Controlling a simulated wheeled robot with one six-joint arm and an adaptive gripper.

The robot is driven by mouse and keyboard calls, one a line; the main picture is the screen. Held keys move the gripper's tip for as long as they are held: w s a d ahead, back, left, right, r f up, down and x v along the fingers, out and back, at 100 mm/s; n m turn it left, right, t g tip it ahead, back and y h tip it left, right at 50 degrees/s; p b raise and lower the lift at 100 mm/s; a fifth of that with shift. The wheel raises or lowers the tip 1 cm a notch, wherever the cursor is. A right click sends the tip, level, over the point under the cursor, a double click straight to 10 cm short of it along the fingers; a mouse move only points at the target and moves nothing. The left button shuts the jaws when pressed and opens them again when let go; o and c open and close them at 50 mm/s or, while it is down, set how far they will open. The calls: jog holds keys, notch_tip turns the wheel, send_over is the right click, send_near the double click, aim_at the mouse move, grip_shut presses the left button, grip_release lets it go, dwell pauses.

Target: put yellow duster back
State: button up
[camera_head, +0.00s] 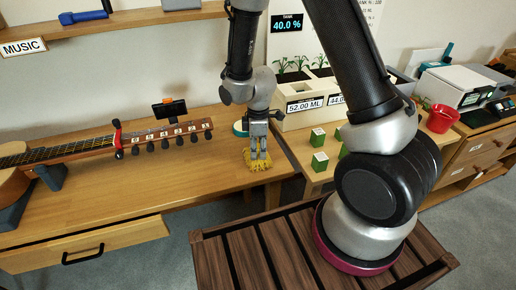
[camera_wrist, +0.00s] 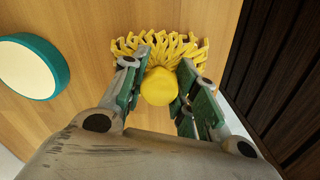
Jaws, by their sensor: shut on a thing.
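The yellow duster (camera_head: 257,161) is at the right part of the wooden desk, with its shaggy fringe low at the desktop. My gripper (camera_head: 257,150) is above it, pointing down, shut on it. In the wrist view the duster's rounded yellow knob (camera_wrist: 159,86) sits between the two fingers of my gripper (camera_wrist: 165,92), with the looped fringe spread beyond. I cannot tell whether the fringe touches the desk.
A round teal-rimmed white object (camera_wrist: 32,66) is beside the gripper. A guitar (camera_head: 100,143) with a clip-on device lies on the desk at left. Planter boxes (camera_head: 310,104), green cubes (camera_head: 320,160) and a red cup (camera_head: 442,118) are to the right. A dark slatted surface (camera_head: 250,255) is in front.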

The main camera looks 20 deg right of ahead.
jog(key=o, duration=1)
jog(key=shift+c, duration=0.2)
notch_tip(320, 180, up, 12)
notch_tip(320, 180, up, 8)
jog(key=f+m+t, duration=0.1)
jog(key=m, duration=0.2)
send_over(258, 146)
jog(key=s+d, duration=0.2)
jog(key=d, duration=0.2)
jog(key=s+d+r+m+t, duration=0.1)
jog(key=s+d+r+m, duration=0.4)
jog(key=s+r, duration=0.2)
jog(key=s+d+r+m+t, duration=0.2)
jog(key=s+d+r+m, duration=0.4)
jog(key=s, duration=0.4)
jog(key=shift+r+m, duration=0.3)
jog(key=shift+r, duration=0.2)
